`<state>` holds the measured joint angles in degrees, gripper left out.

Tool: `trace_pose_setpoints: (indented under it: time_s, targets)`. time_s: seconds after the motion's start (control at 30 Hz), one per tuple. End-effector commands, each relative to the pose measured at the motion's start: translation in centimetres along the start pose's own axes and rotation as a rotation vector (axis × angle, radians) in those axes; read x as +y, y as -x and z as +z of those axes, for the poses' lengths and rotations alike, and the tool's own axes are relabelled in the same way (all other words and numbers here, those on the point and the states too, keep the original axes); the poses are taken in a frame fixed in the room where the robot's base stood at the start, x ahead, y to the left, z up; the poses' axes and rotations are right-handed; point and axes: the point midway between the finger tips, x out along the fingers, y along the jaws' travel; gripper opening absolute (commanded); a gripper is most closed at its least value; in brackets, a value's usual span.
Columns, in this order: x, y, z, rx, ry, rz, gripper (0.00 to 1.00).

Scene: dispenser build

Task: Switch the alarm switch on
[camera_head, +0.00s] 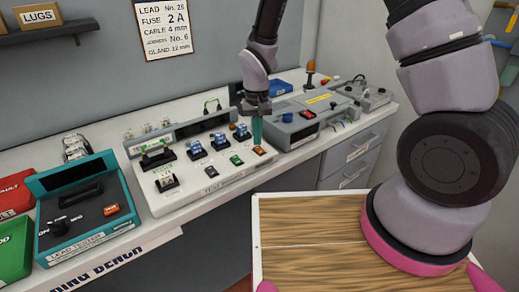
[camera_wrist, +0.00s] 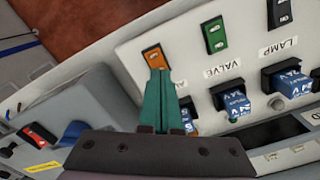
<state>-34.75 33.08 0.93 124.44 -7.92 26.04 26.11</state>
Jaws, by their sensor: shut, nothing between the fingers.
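The alarm switch appears to be the orange rocker switch (camera_wrist: 155,58) at the end of a row on the pale test panel; its label is mostly hidden behind my fingers. It also shows in the head view (camera_head: 260,150). My gripper (camera_wrist: 160,72) is shut and empty, its teal fingertips right at the orange switch's near edge. I cannot tell whether they touch it. In the head view my gripper (camera_head: 257,143) points down just above the switch. Which way the rocker is tipped is too small to tell.
Beside it sit a green switch (camera_wrist: 215,36) marked valve and a dark switch (camera_wrist: 279,13) marked lamp. Blue blocks (camera_head: 196,149) stand behind these switches. A grey device (camera_head: 296,131) with a red switch is close on the right. A teal tester (camera_head: 90,205) stands at left.

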Motion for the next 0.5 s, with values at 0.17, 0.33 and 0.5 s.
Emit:
trace_pose_setpoints:
  time_s: [0.17, 0.33, 0.5]
  targets:
    - [0.00, -0.29, 0.00, 0.000, 0.000, 0.000, 0.00]
    - [0.00, -0.57, -0.01, 0.000, 0.000, 0.000, 0.00]
    - [0.00, -0.83, -0.01, 0.000, 0.001, 0.000, 0.00]
